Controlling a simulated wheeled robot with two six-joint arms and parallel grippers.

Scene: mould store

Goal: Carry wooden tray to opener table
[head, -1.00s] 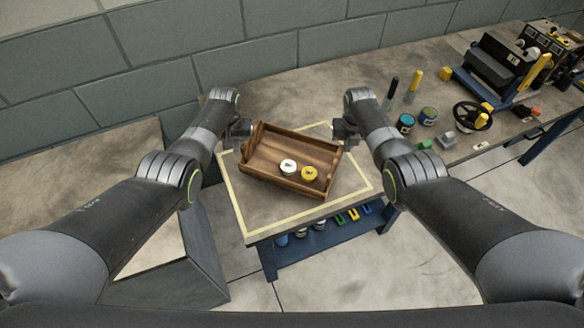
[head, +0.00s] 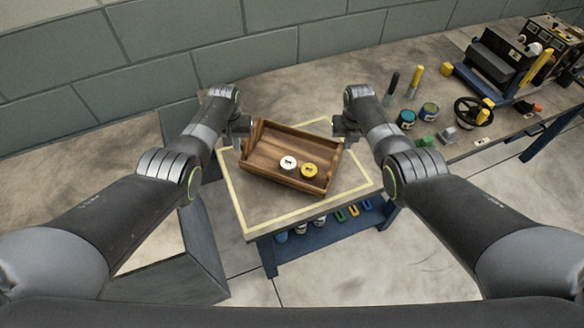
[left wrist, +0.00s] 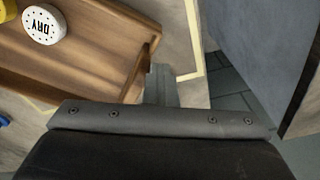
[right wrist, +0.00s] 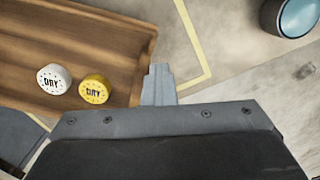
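The wooden tray (head: 262,163) rests on a small table inside a yellow taped outline (head: 231,199). It holds a white round tub (head: 288,162) and a yellow one (head: 309,170); both are marked "DRY" in the right wrist view. My left gripper (head: 241,126) is at the tray's left end, and its finger (left wrist: 161,84) is close beside the end wall. My right gripper (head: 345,127) is at the right end, its finger (right wrist: 158,85) close beside that wall. I cannot tell whether either gripper holds the tray, and finger gaps are hidden.
A long bench at the right carries tins (head: 406,119), a black handwheel (head: 474,111) and a machine (head: 492,66). The tray's table has a blue lower shelf (head: 312,247) with small items. A block wall (head: 160,90) stands behind. Floor is clear at front right.

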